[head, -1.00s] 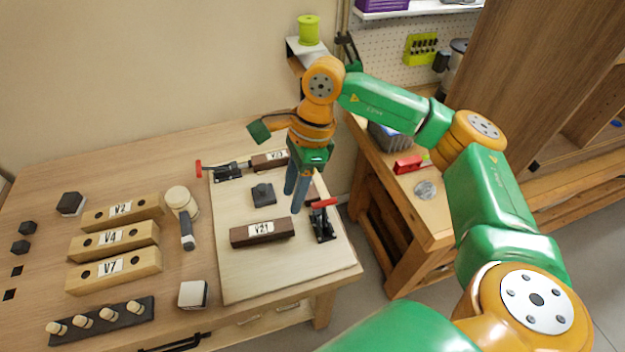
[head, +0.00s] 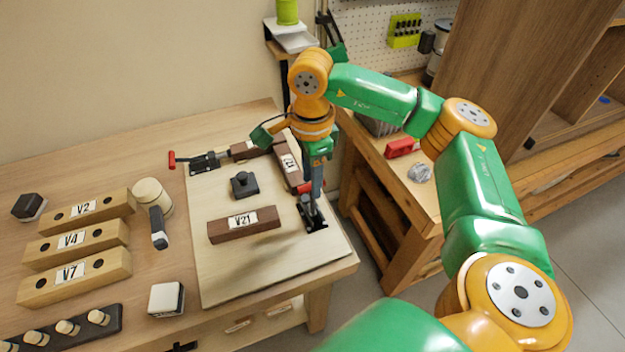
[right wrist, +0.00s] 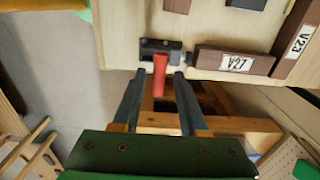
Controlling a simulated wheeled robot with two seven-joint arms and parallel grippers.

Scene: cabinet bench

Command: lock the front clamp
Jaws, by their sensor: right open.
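The front clamp (head: 314,221) is a dark toggle clamp at the right edge of the pale board (head: 262,267). Its red handle (head: 305,199) is partly hidden behind my right gripper (head: 315,199). In the right wrist view, the clamp's dark base (right wrist: 160,46) sits at the board's edge and the red handle (right wrist: 159,76) sticks out towards me. My right gripper (right wrist: 158,76) is open, and in that view the handle appears between its fingertips. I cannot tell whether a finger touches it. My left gripper is not in view.
The dark block V21 (head: 244,224) lies beside the clamp. Another clamp with a red handle (head: 184,160) is at the board's back left. A small dark knobbed block (head: 244,185), a mallet (head: 154,202) and a white block (head: 166,299) are on the bench area.

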